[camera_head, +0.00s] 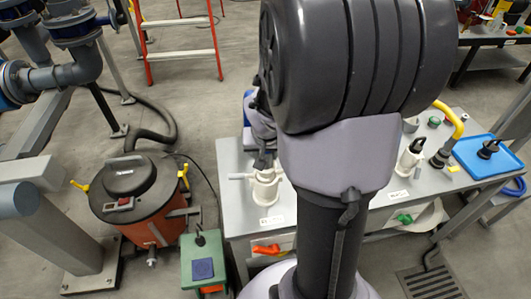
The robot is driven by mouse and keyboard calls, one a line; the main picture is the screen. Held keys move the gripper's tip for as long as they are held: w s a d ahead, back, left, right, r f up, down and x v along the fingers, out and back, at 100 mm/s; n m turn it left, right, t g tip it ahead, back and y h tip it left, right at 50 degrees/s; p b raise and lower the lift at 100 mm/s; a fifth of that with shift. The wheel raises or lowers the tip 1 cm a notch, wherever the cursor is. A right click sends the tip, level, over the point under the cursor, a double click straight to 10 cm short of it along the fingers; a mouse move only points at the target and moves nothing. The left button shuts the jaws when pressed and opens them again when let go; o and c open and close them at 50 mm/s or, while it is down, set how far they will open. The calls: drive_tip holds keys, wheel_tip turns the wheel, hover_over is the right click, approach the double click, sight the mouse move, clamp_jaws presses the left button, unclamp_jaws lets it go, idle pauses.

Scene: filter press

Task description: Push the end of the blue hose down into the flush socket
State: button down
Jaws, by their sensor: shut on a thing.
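My gripper (263,162) is small and dark, left of my large forearm. It points down and is shut on a dark handle-like piece right above a white fitting (266,190). I cannot tell whether that piece is inside the fitting or just over it. The fitting has a side stub and a label in front, on the left part of the grey bench; I cannot tell for sure that it is the flush socket. A blue patch (247,108) shows behind my wrist, mostly hidden. I cannot make out the blue hose's end or its path.
A second white fitting (408,162) with a black top, a yellow hose (450,117) and a blue tray (472,142) stand on the bench (377,215) to the right. My forearm hides the bench's middle.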

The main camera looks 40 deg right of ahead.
drive_tip(key=shift+f+b, duration=1.5)
drive_tip(key=shift+f, duration=0.15)
drive_tip(key=c, duration=0.8)
unclamp_jaws()
drive_tip(key=p+v, duration=0.8)
drive_tip(key=v, duration=1)
drive_tip(key=s+a+r+n+y, duration=0.1)
drive_tip(key=s+a+r, duration=0.1)
drive_tip(key=a, duration=0.5)
drive_tip(key=s+a+r+n+t+y, duration=0.1)
drive_tip(key=s+a+r+y, duration=0.1)
drive_tip(key=a, duration=0.6)
drive_tip(key=s+a+r+n+t+y, duration=0.1)
drive_tip(key=s+a+r, duration=0.1)
drive_tip(key=a, duration=0.6)
drive_tip(key=shift+s+r+n+y, duration=0.2)
drive_tip(key=shift+s+n+y, duration=0.2)
drive_tip(key=shift+s, duration=0.25)
